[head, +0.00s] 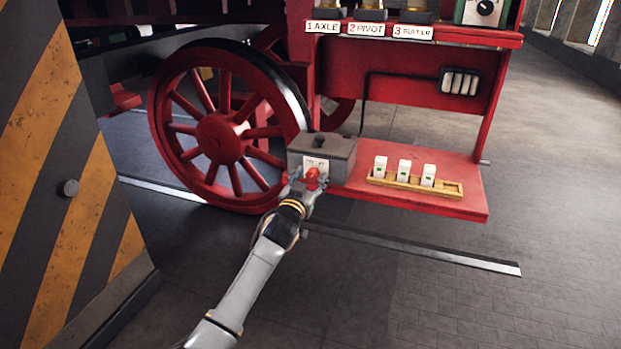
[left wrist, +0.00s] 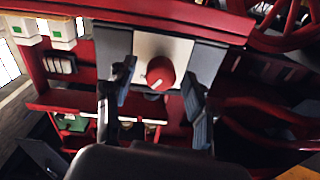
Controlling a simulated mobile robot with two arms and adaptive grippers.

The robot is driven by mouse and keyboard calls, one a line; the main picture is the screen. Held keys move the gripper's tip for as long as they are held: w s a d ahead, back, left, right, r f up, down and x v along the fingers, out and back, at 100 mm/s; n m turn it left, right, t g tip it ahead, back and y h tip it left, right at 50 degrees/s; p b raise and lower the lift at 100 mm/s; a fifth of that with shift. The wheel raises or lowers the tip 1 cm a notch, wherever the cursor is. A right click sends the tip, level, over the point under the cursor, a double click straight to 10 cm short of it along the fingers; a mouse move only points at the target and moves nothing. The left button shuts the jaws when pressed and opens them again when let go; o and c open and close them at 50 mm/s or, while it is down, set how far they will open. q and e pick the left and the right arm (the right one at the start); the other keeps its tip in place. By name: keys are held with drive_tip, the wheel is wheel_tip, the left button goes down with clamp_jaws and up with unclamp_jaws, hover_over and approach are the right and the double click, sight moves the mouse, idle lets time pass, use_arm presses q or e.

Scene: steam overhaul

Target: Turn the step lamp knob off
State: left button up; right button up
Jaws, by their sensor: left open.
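A red round knob (head: 312,177) sits on a white plate (head: 322,163) on the front of a grey box (head: 335,147), which stands on the red step beside the wheel. The left wrist view also shows the knob (left wrist: 161,73), with a pale pointer line towards the lower left of that picture. My left gripper (head: 305,181) is at the knob, partly covering it. In the left wrist view its two fingers (left wrist: 159,90) are open, one on each side of the knob, with visible gaps. The plate's markings are too small to read. My right gripper is not in view.
The red step (head: 420,202) holds a wooden rack (head: 447,188) with white blocks, right of the box. A large red spoked wheel (head: 220,138) stands just left. A striped panel (head: 55,190) stands far left. The floor at right is clear.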

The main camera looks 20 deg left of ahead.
use_arm(q)
clamp_jaws()
drive_tip(key=shift+n, duration=0.3)
drive_tip(key=n, duration=0.2)
drive_tip(key=shift+n, duration=0.4)
drive_tip(key=n+p, duration=0.1)
drive_tip(key=n, duration=0.5)
drive_tip(key=shift+a+n+p, duration=0.1)
drive_tip(key=shift+n+p, duration=0.6)
drive_tip(key=shift+n, duration=1.6)
